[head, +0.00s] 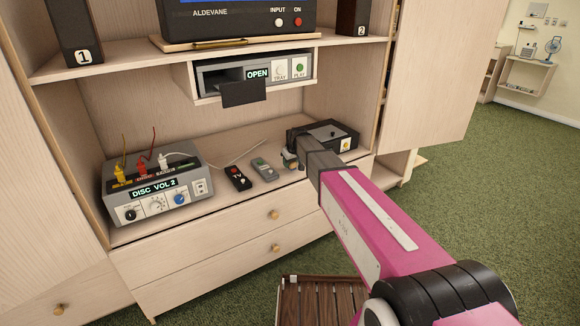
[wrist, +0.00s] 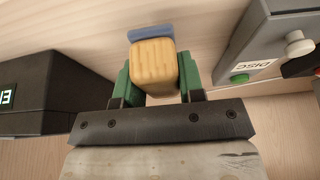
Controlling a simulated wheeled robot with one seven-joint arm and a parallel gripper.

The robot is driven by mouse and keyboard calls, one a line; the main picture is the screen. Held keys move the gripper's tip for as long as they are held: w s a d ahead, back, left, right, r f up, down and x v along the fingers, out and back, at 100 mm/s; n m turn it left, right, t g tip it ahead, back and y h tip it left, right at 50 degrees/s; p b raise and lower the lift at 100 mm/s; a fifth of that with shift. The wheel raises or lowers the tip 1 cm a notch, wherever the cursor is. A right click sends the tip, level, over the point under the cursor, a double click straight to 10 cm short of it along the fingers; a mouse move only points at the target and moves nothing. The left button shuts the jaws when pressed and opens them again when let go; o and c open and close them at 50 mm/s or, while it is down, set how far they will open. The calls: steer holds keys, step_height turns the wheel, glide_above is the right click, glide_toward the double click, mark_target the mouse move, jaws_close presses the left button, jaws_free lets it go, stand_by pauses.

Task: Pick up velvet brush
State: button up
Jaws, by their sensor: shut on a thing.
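The velvet brush (wrist: 153,65) shows in the wrist view as a ribbed light wooden block with a blue pad along its far edge. My gripper (wrist: 157,80) has its two green fingers shut on the wooden block, one on each side. In the head view my gripper (head: 291,158) is over the cabinet's lower shelf, at the front left of a black box. The brush cannot be made out clearly there. Whether the brush touches the shelf cannot be told.
The black box (head: 325,134) stands close to my gripper. Two remotes, dark (head: 238,178) and grey (head: 264,169), lie to the left. A grey DISC VOL 2 unit (head: 158,189) with plugs stands farther left. A disc player (head: 254,73) with its tray out hangs above.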

steer(key=shift+r, duration=0.95)
steer(key=s+a+r, duration=0.7)
steer(key=s+a, duration=0.1)
steer(key=shift+s, duration=0.3)
